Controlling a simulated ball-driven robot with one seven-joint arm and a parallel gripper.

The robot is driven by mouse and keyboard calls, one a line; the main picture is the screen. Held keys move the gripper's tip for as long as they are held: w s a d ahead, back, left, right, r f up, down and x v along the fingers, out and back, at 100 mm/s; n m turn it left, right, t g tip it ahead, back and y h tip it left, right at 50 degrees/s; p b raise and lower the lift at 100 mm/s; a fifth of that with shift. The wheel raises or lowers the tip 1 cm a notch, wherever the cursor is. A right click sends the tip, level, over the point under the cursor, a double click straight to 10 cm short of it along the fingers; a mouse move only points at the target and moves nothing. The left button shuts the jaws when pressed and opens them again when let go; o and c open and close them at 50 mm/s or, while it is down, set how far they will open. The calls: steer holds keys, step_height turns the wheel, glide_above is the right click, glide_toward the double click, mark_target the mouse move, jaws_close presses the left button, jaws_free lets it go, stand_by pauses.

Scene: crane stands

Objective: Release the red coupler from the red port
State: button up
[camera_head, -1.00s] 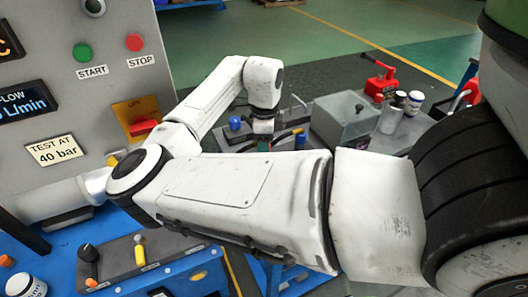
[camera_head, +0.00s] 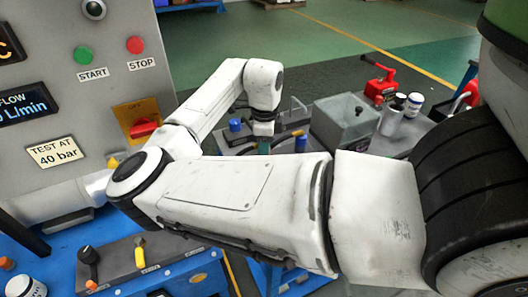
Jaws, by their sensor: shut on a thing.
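My gripper (camera_head: 263,128) points down at the end of my folded arm, above the grey bench in the middle of the picture. I cannot make out the red coupler or the red port; that area is small and partly covered by my arm. Blue caps or knobs, one at left (camera_head: 235,125) and one at right (camera_head: 300,141), stand beside the gripper, with dark curved hoses near them.
A grey lidded box (camera_head: 345,122), a red hand pump (camera_head: 380,82) and several small containers stand right of the gripper. A test panel (camera_head: 50,110) with buttons and a red switch (camera_head: 144,129) rises at left. A lever block (camera_head: 150,262) sits below it.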

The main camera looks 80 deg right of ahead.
steer(key=shift+r, duration=0.3)
jaws_close()
steer(key=shift+r+p, duration=2.15)
steer(key=shift+r, duration=0.05)
